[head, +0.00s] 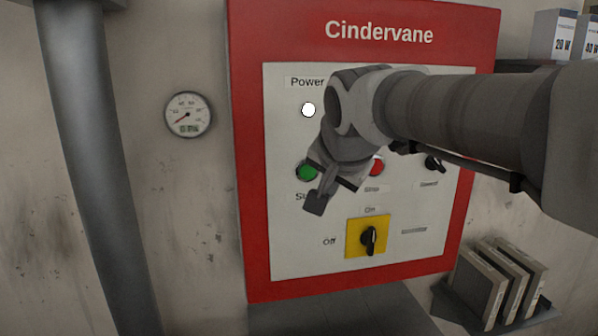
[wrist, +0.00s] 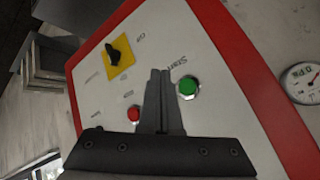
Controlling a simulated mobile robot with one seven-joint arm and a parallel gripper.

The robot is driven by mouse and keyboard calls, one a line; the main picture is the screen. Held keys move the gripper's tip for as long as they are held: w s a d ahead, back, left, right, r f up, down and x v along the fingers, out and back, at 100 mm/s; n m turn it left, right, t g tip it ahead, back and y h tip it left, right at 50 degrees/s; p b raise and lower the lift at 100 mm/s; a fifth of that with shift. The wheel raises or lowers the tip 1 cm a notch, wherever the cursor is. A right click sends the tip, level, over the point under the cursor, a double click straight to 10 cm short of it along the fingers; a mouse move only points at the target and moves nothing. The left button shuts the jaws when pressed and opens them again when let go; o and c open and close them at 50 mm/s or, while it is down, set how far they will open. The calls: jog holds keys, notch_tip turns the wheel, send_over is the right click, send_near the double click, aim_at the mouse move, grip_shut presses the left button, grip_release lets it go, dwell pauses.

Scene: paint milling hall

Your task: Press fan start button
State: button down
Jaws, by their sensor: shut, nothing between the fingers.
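The green start button (head: 306,171) sits at the left of the red-framed Cindervane panel (head: 290,235), its label partly hidden by my gripper. In the wrist view the green button (wrist: 187,88) is just right of my fingertips, beside the word Start. My gripper (head: 315,203) is shut and empty, in front of the panel. In the wrist view its closed fingers (wrist: 160,75) point at the panel between the green button and a red button (wrist: 134,113). I cannot tell whether the fingertips touch the panel. The red button (head: 376,167) shows partly behind my gripper in the head view.
A white power lamp (head: 308,110) is above the green button. A yellow rotary switch (head: 356,248) is below, and a black knob (head: 434,164) to the right. A gauge (head: 188,115) and a grey pipe (head: 87,150) are at left. Grey plates (head: 498,278) stand in a rack at lower right.

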aim_at(315, 174)
jog(key=shift+w+a+p, duration=0.3)
jog(key=shift+w+p, duration=0.15)
jog(key=shift+w, duration=0.9)
jog(key=shift+w+a+p, duration=0.25)
jog(key=shift+w+p, duration=0.25)
jog(key=shift+w, duration=0.9)
jog(key=shift+w+a+p, duration=0.3)
jog(key=shift+w+p, duration=0.15)
jog(key=shift+w, duration=0.9)
jog(key=shift+w, duration=0.4)
jog(key=shift+w+a, duration=0.15)
jog(key=shift+w, duration=0.3)
jog(key=shift+s, duration=0.1)
jog(key=shift+s+d+b, duration=0.2)
jog(key=shift+s+b, duration=0.15)
jog(key=shift+s, duration=0.4)
jog(key=shift+s, duration=0.1)
